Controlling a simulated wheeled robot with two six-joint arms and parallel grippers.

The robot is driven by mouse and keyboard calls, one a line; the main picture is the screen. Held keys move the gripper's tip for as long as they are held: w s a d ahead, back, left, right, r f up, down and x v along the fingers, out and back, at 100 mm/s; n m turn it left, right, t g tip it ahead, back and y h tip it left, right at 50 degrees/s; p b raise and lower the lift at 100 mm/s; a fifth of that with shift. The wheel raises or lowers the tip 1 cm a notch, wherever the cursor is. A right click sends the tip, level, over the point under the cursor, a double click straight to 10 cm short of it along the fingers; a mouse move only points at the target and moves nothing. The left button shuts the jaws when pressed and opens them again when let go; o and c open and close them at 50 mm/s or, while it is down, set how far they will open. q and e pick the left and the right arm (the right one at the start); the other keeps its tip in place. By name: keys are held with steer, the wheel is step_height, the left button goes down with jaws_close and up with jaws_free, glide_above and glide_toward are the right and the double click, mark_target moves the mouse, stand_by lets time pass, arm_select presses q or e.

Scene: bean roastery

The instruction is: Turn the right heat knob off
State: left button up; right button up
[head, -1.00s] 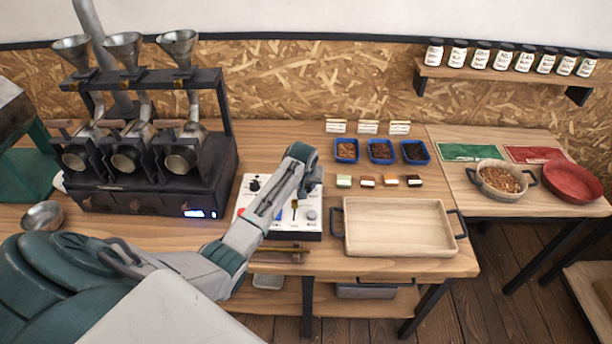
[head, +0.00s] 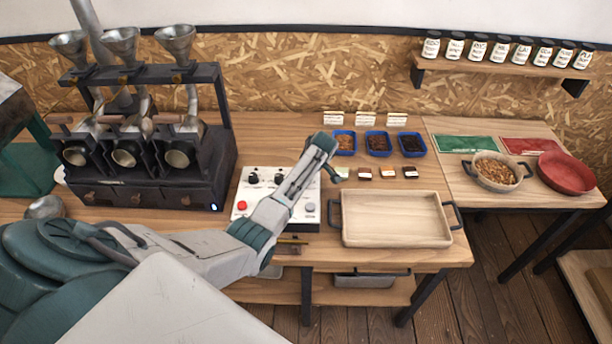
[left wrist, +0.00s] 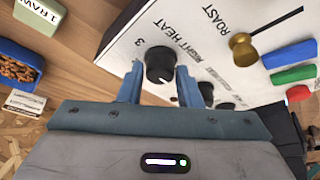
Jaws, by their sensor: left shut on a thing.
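The right heat knob (left wrist: 160,64) is a black round knob on a white control panel (left wrist: 205,22), with the printed words RIGHT HEAT and a 3 beside it. My left gripper (left wrist: 158,72) has its two blue fingers on either side of this knob, shut on it. In the head view the white panel (head: 240,207) lies on the table, and my left arm crosses its right part and hides this knob. Two other black knobs and a red button (head: 241,205) show on the panel. My right gripper is not in view.
A brass ROAST lever (left wrist: 243,46) stands close to the knob. A wooden tray (head: 395,220) lies right of the panel; blue bean bins (head: 378,144) stand behind. The black roaster (head: 140,180) stands to the left.

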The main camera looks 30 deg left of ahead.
arm_select(q)
steer(key=shift+n, duration=0.6)
steer(key=o, duration=1)
steer(key=shift+c, duration=0.2)
steer(key=w+b+v, duration=0.1)
steer(key=b+v, duration=0.2)
steer(key=v, duration=0.7)
steer(key=shift+s+r, duration=0.3)
steer(key=shift+r, duration=0.05)
steer(key=shift+d, duration=0.15)
